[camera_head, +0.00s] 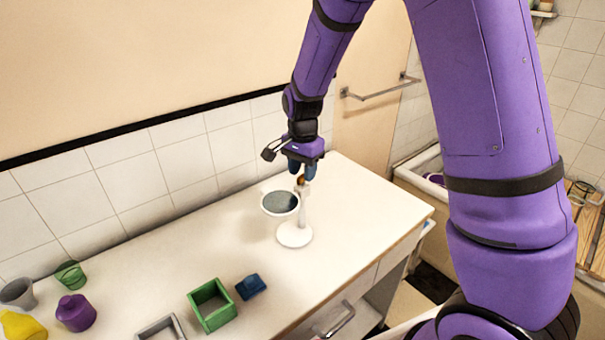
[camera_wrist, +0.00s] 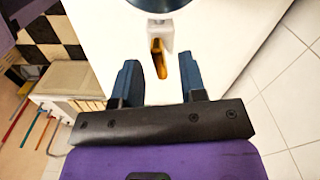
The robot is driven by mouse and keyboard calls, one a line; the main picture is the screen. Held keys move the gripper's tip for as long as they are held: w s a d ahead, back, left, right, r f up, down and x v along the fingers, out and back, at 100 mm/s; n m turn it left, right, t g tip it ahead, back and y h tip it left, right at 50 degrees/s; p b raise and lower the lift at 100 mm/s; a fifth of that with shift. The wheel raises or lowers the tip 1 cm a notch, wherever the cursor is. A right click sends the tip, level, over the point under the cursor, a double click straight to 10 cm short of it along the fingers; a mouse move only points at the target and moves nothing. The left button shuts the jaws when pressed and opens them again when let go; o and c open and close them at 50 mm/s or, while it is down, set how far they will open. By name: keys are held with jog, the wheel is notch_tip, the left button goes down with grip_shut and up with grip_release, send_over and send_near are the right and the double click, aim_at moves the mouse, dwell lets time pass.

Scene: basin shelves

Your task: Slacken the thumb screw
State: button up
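The thumb screw is a small brass-orange piece (camera_head: 300,179) at the top of a white stand (camera_head: 294,236) on the counter. In the wrist view the thumb screw (camera_wrist: 158,62) shows upright between my two blue fingers, with a gap on both sides. My gripper (camera_head: 302,171) points down just over the top of the stand. In the wrist view my gripper (camera_wrist: 159,68) is open, and neither finger appears to touch the screw. The stand carries a round white-rimmed mirror (camera_head: 280,202), partly cut off at the top of the wrist view.
The tiled wall is behind. Counter space right of the stand is clear.

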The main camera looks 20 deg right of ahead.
jog(key=shift+f, duration=0.7)
grip_shut()
